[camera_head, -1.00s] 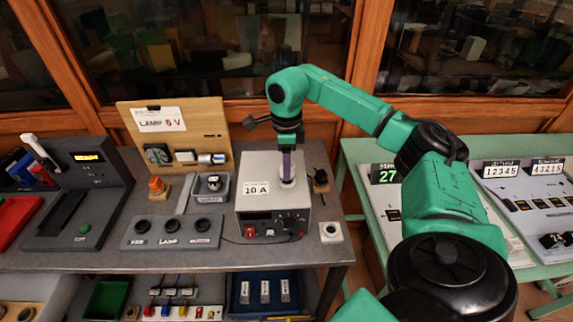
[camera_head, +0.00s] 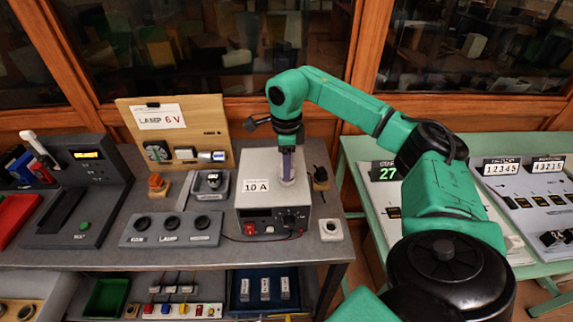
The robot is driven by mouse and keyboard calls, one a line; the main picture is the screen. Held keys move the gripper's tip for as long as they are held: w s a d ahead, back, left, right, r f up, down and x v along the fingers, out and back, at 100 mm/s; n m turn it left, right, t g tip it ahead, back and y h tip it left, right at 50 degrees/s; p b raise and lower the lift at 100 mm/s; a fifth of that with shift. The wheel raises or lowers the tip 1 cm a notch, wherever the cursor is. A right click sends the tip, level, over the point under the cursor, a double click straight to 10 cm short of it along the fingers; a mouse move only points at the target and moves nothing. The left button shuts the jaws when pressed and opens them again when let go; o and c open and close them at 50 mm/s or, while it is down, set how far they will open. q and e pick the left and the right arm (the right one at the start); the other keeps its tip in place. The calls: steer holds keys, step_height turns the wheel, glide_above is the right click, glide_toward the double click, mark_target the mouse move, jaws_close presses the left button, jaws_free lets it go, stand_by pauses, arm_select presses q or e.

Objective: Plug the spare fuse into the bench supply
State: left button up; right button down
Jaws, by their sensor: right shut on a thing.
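The bench supply (camera_head: 262,217) is a grey box with a "10 A" label on its top, standing on the grey bench. My right gripper (camera_head: 287,160) points straight down over the right part of its top. It is shut on a pale, whitish fuse (camera_head: 287,177), whose lower end is at a light round socket on the supply's top. The jaws cover most of the fuse, and I cannot tell how deep it sits. My left gripper is not in view.
Left of the supply are a switch panel (camera_head: 140,241) with black knobs and a wooden board (camera_head: 205,112) labelled "LAMP 6 V". A small white block (camera_head: 331,229) with a dark hole sits at right. A green table (camera_head: 350,153) stands further right. Below is a blue tray (camera_head: 236,303).

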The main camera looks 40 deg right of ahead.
steer(key=shift+f, duration=0.3)
stand_by(0.5)
jaws_free()
steer(key=shift+r+p, duration=3.1)
steer(key=shift+r, duration=0.5)
steer(key=shift+f, duration=0.1)
